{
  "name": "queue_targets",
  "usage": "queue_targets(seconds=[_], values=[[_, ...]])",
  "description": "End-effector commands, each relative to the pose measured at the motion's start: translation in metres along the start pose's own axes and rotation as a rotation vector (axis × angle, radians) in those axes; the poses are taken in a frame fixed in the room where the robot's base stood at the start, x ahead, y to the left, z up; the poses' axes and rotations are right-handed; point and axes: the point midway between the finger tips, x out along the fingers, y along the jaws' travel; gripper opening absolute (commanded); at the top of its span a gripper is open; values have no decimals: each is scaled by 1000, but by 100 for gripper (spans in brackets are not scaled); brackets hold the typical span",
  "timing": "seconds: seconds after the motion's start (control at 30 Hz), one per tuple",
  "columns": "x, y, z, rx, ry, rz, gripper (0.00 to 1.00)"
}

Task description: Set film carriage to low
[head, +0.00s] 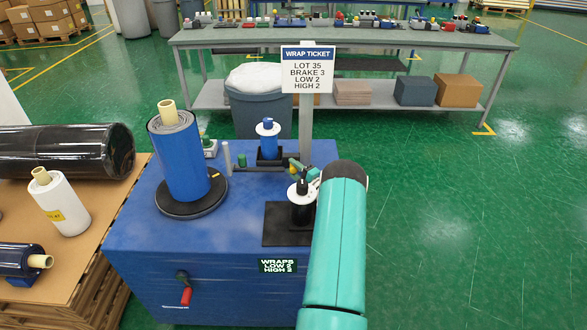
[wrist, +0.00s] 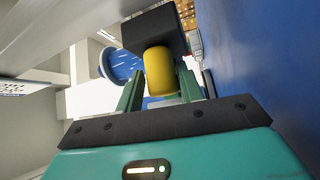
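The film carriage, a black block with a blue film spool (head: 268,141), sits beside the grey mast (head: 306,125) on the blue machine. The carriage block (wrist: 155,32) and spool (wrist: 122,62) also show in the wrist view. A yellow handle (wrist: 158,72) sticks out of the block. My gripper (head: 299,168) has its green fingers on both sides of this handle, their tips seeming to touch it; in the wrist view the gripper (wrist: 160,78) appears shut on it. The wrap ticket (head: 307,69) reads LOT 35, BRAKE 3, LOW 2, HIGH 2. The display (head: 278,266) reads WRAPS LOW 2, HIGH 2.
A blue-wrapped roll (head: 181,160) stands on the black turntable (head: 191,200). A red-handled crank (head: 185,291) is on the machine's front. A pallet (head: 95,250) with rolls stands at left. A grey bin (head: 257,105) and a workbench (head: 350,37) are behind. The right floor is clear.

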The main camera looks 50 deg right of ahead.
Motion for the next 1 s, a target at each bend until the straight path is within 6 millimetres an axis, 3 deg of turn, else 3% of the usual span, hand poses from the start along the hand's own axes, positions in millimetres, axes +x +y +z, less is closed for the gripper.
queue_targets(seconds=[0.57,0.77,1.0], values=[[2,5,-1,-1,2,3,50],[5,29,-4,-2,2,6,50],[11,72,-10,-4,2,7,50]])
